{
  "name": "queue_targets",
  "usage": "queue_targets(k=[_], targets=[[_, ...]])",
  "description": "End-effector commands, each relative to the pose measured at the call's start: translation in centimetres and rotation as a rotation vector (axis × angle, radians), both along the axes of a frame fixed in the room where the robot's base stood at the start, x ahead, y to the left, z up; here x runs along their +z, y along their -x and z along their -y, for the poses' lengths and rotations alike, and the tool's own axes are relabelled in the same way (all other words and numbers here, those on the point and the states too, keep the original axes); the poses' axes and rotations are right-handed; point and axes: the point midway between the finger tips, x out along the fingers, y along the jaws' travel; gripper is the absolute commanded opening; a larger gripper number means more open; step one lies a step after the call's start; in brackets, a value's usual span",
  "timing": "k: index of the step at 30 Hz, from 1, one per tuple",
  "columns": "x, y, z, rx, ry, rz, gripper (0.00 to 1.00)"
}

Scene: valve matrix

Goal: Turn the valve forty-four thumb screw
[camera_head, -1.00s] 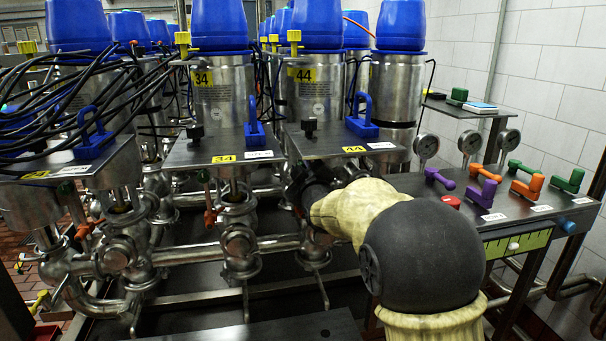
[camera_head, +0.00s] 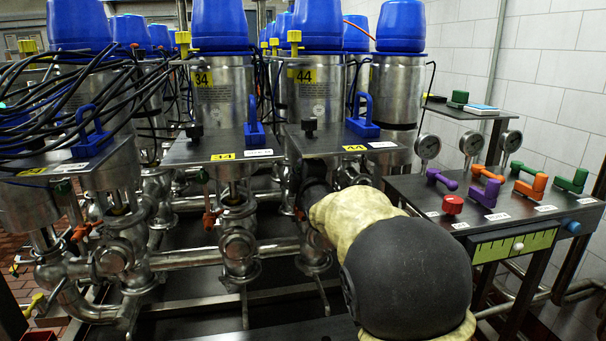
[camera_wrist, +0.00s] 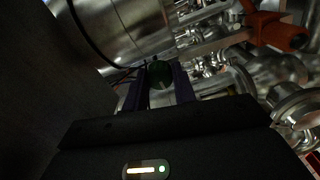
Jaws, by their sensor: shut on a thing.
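Valve forty-four (camera_head: 321,90) is a steel cylinder with a blue cap, with a yellow "44" label on it and another on the steel plate (camera_head: 330,139) below. My arm reaches in under the front of this plate. In the wrist view, my gripper (camera_wrist: 160,88) has its two dark fingers on either side of a dark green round knob, the thumb screw (camera_wrist: 160,73), and is shut on it. The contact is dim. The thumb screw and fingertips are hidden in the head view.
An orange-red handle (camera_wrist: 280,32) and steel pipes lie close to the right of my gripper in the wrist view. The valve thirty-four plate (camera_head: 220,148) stands to the left.

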Motion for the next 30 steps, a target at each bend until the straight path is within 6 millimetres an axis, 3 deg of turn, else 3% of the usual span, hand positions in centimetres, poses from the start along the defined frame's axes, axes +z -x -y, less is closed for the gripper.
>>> queue_targets(k=[8,9,12,23,30], targets=[[-0.2,0.0,-0.1,0.002,0.001,-0.004,0.04],[-0.2,0.0,-0.1,0.002,0.001,-0.004,0.28],[-0.2,0.0,-0.1,0.002,0.001,-0.004,0.48],[0.0,0.2,0.0,0.001,0.0,-0.002,0.48],[0.0,2.5,0.6,0.002,-0.003,-0.001,0.48]])
